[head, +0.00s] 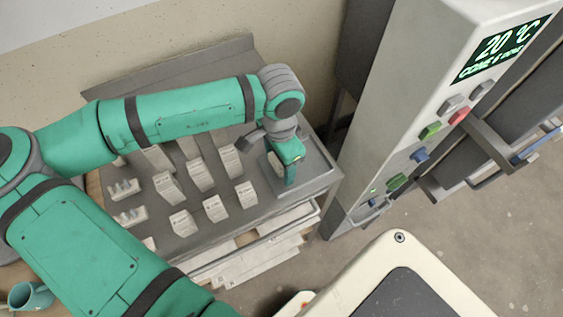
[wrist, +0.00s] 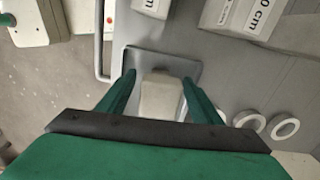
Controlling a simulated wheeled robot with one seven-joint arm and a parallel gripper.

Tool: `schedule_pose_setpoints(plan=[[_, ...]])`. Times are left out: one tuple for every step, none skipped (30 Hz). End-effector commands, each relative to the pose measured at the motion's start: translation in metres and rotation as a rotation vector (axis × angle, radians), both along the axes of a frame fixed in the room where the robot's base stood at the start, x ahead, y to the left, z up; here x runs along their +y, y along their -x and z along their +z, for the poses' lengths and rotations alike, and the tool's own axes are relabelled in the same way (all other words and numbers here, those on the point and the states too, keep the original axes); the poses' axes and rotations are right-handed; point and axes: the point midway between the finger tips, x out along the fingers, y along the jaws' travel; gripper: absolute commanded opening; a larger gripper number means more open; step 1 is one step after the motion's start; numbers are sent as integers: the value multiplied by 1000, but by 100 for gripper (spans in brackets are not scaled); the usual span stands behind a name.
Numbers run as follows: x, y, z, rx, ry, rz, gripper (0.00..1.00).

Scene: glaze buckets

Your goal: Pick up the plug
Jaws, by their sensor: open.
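A pale, blocky piece that looks like the plug (wrist: 160,97) stands on a dark grey square plate (wrist: 185,64) in the wrist view. My gripper (wrist: 159,80) is open, with one green finger on each side of the plug. I see small gaps between the fingers and the plug, and the palm hides its near end. In the head view my gripper (head: 287,170) points down at the right end of the grey table (head: 312,183). The plug is mostly hidden there by the gripper.
Several pale angled blocks (head: 201,176) stand in rows left of my gripper. Pale rings (wrist: 285,128) lie at right in the wrist view. A tall control box (head: 420,100) with a lit display stands right of the table. A teal mug (head: 30,297) is at lower left.

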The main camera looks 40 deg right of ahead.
Motion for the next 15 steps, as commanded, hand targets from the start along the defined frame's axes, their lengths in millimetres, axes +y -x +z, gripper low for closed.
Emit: schedule_pose_setpoints(plan=[[-1, 0, -3, -1, 1, -2, 59], [-1, 0, -4, -1, 1, -3, 59], [-2, 1, -5, -1, 2, -4, 59], [-2, 1, -5, -1, 2, -4, 59], [-2, 1, -6, -1, 2, -5, 59], [-3, 1, -5, -1, 2, -6, 59], [-3, 1, -5, -1, 2, -6, 59], [-3, 1, -5, -1, 2, -7, 59], [-3, 2, -5, -1, 2, -7, 59], [-3, 2, -5, -1, 2, -7, 52], [-3, 2, -5, -1, 2, -8, 45], [-3, 2, -5, -1, 2, -8, 35], [-3, 2, -5, -1, 2, -8, 28], [-3, 2, -5, -1, 1, -8, 21], [-4, 2, -5, -1, 1, -8, 13]])
